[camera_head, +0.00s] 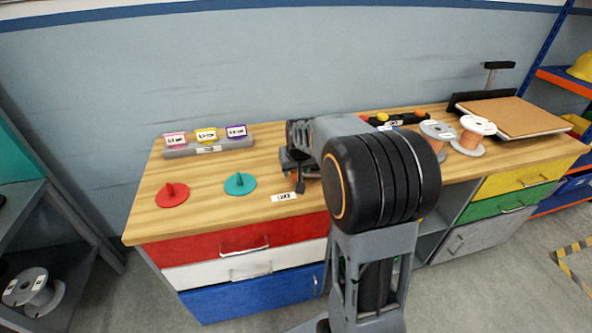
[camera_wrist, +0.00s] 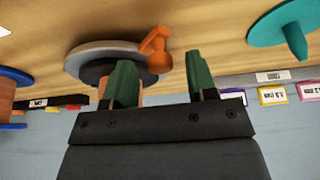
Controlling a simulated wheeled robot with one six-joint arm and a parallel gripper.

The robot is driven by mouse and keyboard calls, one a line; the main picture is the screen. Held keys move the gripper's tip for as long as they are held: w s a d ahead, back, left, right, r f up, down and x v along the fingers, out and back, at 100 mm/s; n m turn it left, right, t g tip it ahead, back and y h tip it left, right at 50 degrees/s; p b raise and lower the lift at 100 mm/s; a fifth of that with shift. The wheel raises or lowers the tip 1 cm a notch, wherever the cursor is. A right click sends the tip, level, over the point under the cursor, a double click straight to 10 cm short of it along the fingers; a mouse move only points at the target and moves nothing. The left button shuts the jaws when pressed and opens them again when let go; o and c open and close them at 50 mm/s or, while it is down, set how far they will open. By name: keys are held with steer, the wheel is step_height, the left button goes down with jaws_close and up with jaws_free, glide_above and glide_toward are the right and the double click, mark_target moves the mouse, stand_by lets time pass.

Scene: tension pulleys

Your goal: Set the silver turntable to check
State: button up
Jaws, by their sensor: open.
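The silver turntable (camera_wrist: 85,52) lies on the wooden top in the wrist view, a grey disc with a darker layer and an orange handle (camera_wrist: 157,50) at its right side. My gripper (camera_wrist: 160,72) is open, with its green fingers apart. The left finger covers part of the turntable, and the handle shows between the fingers; I cannot tell whether they touch. In the head view my arm hides the turntable, and my gripper (camera_head: 297,165) shows only in part over the bench. I cannot read the turntable's setting.
A red turntable (camera_head: 172,195) and a teal turntable (camera_head: 240,184) sit at the bench's left. The teal one also shows in the wrist view (camera_wrist: 275,28). A card holder (camera_head: 180,152) stands behind them. Spools (camera_head: 474,134) and a brown board (camera_head: 515,115) stand at the right.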

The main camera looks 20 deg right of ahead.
steer(key=shift+w+f, duration=0.1)
steer(key=shift+f, duration=0.15)
steer(key=shift+c, duration=0.2)
jaws_close()
stand_by(0.3)
